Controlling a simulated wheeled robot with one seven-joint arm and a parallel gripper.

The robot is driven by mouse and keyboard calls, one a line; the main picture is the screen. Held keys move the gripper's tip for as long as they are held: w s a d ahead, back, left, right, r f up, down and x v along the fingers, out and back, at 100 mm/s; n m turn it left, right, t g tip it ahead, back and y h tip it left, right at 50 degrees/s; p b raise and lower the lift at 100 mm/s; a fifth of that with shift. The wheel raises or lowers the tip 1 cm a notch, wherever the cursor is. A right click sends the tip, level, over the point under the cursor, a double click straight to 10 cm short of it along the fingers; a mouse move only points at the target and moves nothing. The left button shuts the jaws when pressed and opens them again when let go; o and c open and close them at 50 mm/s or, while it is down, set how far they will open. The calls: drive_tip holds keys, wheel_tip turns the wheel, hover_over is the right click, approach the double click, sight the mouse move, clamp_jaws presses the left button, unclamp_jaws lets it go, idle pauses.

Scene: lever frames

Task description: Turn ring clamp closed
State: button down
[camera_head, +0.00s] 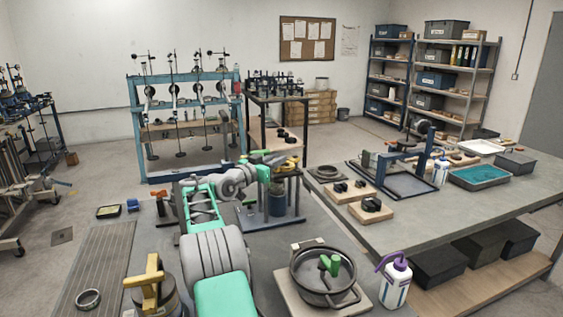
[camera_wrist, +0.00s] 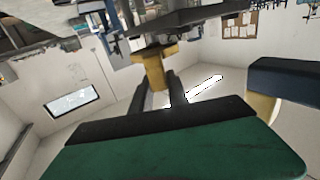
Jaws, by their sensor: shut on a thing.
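In the wrist view my gripper (camera_wrist: 159,82) has its two dark fingers on either side of a yellow handle-like part (camera_wrist: 154,66). It is shut on this part, which widens into a flange at its far end. Dark metal structure lies just beyond it. In the head view my arm reaches away to a blue-based stand (camera_head: 272,210) with a dark column. I cannot tell how far the ring clamp is turned.
A pot with a green handle (camera_head: 325,277) and a white bottle with a purple cap (camera_head: 396,281) stand at the front right. Another yellow-handled device (camera_head: 150,285) is at the front left, near a loose ring (camera_head: 88,299). A grey workbench (camera_head: 430,222) fills the right.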

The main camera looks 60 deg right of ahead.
idle(0.4)
drive_tip(key=c, duration=1.5)
unclamp_jaws()
drive_tip(key=shift+s+d, duration=0.1)
drive_tip(key=shift+d, duration=0.1)
drive_tip(key=shift+o, duration=1.1)
drive_tip(key=shift+a, duration=0.15)
drive_tip(key=a+b, duration=0.2)
drive_tip(key=a, duration=0.5)
drive_tip(key=shift+w+a, duration=0.4)
drive_tip(key=shift+w, duration=0.05)
